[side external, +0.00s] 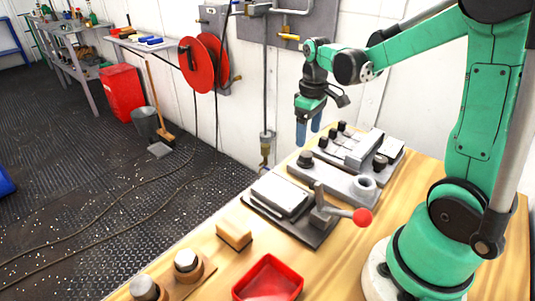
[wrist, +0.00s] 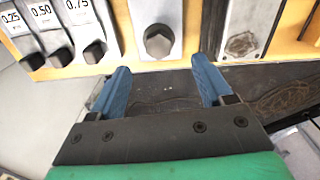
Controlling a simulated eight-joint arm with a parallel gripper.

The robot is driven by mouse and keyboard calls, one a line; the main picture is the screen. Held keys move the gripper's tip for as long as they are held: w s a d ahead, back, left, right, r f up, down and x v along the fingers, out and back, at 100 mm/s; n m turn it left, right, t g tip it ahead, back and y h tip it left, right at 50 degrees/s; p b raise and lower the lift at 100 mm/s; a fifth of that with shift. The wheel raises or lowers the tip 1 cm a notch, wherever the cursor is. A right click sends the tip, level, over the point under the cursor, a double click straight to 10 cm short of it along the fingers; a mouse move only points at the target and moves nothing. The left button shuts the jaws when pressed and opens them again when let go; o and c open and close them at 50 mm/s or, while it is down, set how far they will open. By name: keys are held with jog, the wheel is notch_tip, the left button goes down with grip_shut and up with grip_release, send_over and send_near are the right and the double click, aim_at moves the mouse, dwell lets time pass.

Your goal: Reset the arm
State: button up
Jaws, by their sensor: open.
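My green arm rises from its base at the right of the wooden bench in the side view and reaches left. My gripper (side external: 309,131) hangs with its blue fingers pointing down, above the bench's far edge. In the wrist view my gripper (wrist: 162,82) shows two blue fingers spread apart with nothing between them. Beyond the fingertips is a grey block with a dark hexagonal knob (wrist: 158,41). To its left are several dark knobs (wrist: 93,52) below labels reading 0.25, 0.50 and 0.75.
On the bench (side external: 205,268) are a red tray (side external: 268,279), a wooden block (side external: 234,234), a red-knobbed lever (side external: 362,217), a grey plate fixture (side external: 281,193) and two round metal-topped pieces (side external: 187,261). A wall with a red hose reel (side external: 203,62) stands behind. The air around my gripper looks clear.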

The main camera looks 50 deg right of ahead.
jog(key=s+a+r+t, duration=0.1)
jog(key=a+r+t, duration=0.1)
jog(key=a, duration=0.4)
jog(key=s+a+r+m+t, duration=0.1)
jog(key=s+a+r+t, duration=0.1)
jog(key=a+t, duration=0.3)
jog(key=shift+a+r, duration=0.4)
jog(key=shift+a, duration=0.75)
